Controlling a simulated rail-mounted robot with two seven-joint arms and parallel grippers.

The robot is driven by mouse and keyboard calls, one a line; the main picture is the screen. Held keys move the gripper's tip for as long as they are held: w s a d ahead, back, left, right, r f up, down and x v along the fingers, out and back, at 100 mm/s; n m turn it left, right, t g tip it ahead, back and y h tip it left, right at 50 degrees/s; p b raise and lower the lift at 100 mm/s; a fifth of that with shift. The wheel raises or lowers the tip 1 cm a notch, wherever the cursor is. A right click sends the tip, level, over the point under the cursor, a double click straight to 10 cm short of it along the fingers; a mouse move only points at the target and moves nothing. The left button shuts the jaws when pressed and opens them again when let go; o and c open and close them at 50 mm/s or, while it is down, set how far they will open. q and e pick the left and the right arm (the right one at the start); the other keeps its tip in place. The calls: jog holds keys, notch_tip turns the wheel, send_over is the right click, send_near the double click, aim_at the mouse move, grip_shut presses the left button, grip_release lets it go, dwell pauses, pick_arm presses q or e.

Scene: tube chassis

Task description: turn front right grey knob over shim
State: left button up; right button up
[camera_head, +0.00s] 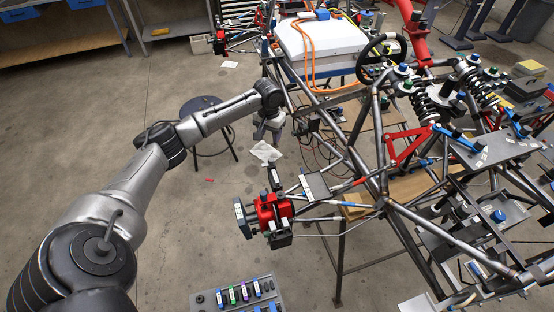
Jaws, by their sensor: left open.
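The tube chassis (352,152) fills the right half of the head view. A red block assembly (272,208) with dark and grey parts sits at its near left corner, on the end of thin tubes. A small dark grey knob-like part (264,193) shows on top of it; I cannot tell whether this is the front right grey knob, and no shim can be made out. My left gripper (267,138) points down beyond the red assembly, apart from it. It is open, with nothing seen between its fingers. My right gripper is not in view.
A dark round stool (203,105) stands behind my left arm. A grey tray of small coloured parts (237,297) is at the bottom edge. A steering wheel (384,58) and a white case (318,38) are at the back. The floor left of the chassis is mostly clear.

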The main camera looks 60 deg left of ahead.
aim_at(271, 160)
pick_arm(q)
notch_tip(271, 160, down, 12)
jog(key=shift+d+f+b, duration=0.1)
jog(key=shift+d+b, duration=0.05)
jog(key=shift+b, duration=0.55)
jog(key=shift+f, duration=0.7)
jog(key=c, duration=0.9)
jog(key=shift+r, duration=0.1)
jog(key=shift+c, duration=0.2)
